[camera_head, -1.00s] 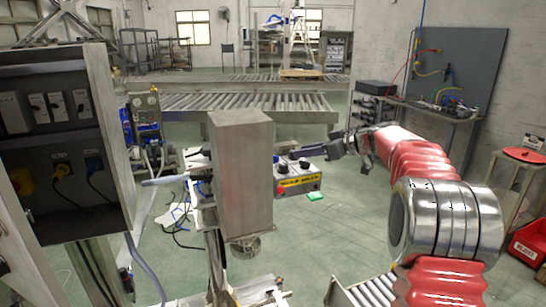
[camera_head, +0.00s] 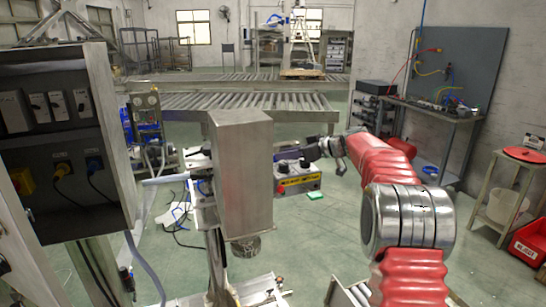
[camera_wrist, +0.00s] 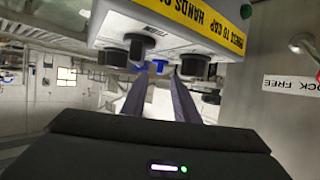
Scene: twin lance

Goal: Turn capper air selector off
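A grey control box with a yellow label (camera_head: 297,181) sits on the right side of the steel cabinet in the head view. In the wrist view it appears upside down, its yellow label (camera_wrist: 190,14) at the top. Black knobs stick out of it: one at left (camera_wrist: 138,44) and one at right (camera_wrist: 195,66), with a blue part (camera_wrist: 160,66) between them. I cannot read which one is the capper air selector. My gripper (camera_wrist: 161,74) is open, with a gap between its two dark fingers. The fingertips lie close to the knobs; contact is unclear. It also shows above the box in the head view (camera_head: 298,156).
A steel cabinet (camera_head: 242,175) on a post stands left of the box. An open electrical cabinet (camera_head: 60,140) is at the far left. Roller conveyors (camera_head: 240,103) lie behind. A workbench (camera_head: 430,110) and red bin (camera_head: 530,243) stand at right.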

